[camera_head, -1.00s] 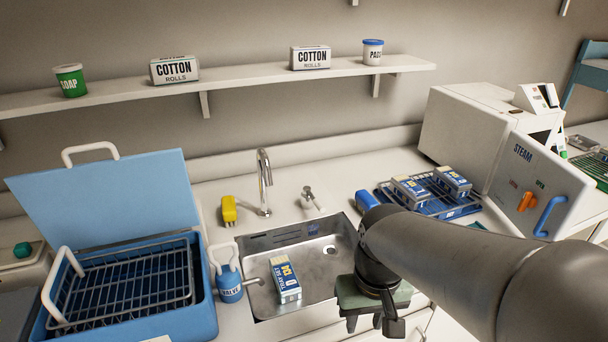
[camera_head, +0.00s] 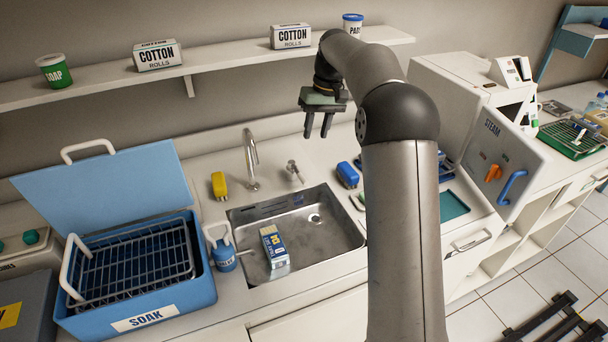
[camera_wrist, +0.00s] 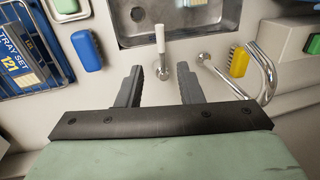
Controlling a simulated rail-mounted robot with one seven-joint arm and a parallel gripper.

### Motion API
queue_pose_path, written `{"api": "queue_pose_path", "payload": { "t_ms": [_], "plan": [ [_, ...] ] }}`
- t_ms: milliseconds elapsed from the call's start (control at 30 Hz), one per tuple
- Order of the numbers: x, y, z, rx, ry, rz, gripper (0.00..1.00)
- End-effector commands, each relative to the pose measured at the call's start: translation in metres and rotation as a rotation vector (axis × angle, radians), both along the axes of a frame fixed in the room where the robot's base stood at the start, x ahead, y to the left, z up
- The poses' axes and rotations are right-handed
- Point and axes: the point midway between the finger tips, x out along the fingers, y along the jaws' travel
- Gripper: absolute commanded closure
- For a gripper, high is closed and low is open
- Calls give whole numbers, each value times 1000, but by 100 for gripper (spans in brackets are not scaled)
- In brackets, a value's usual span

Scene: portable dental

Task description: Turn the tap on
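The tap's curved metal spout (camera_head: 251,165) stands behind the sink; it also shows at the right of the wrist view (camera_wrist: 262,75). Its small lever handle (camera_head: 294,169) stands on the counter to the right of the spout. In the wrist view the lever (camera_wrist: 161,45) has a pale grip pointing towards the sink. My gripper (camera_head: 317,136) is open and empty, raised above the back of the counter near the lever. In the wrist view the lever's base appears between and just beyond my fingertips (camera_wrist: 159,72); I see no contact.
The steel sink (camera_head: 345,232) holds a blue and white box (camera_head: 274,246). A yellow brush (camera_head: 219,185) stands left of the spout, and a blue one (camera_head: 347,174) lies right of the lever. A shelf (camera_head: 215,68) with cartons and tubs is close behind my gripper.

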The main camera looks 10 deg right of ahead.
Motion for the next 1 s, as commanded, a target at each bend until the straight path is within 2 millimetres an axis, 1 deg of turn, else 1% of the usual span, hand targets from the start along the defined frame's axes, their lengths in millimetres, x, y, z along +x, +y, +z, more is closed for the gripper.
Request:
{"api": "queue_pose_path", "payload": {
  "t_ms": [33,300,500,600,700,800,1000],
  "plan": [
    [-1,2,-10,0,4,1,67],
    [-4,14,-67,1,6,1,67],
    [-5,22,-108,0,5,2,67],
    [-5,26,-126,1,3,2,67],
    [-5,28,-139,1,3,2,67],
    [-5,30,-148,0,1,0,67],
    [-6,31,-155,0,0,0,67]
  ]
}}
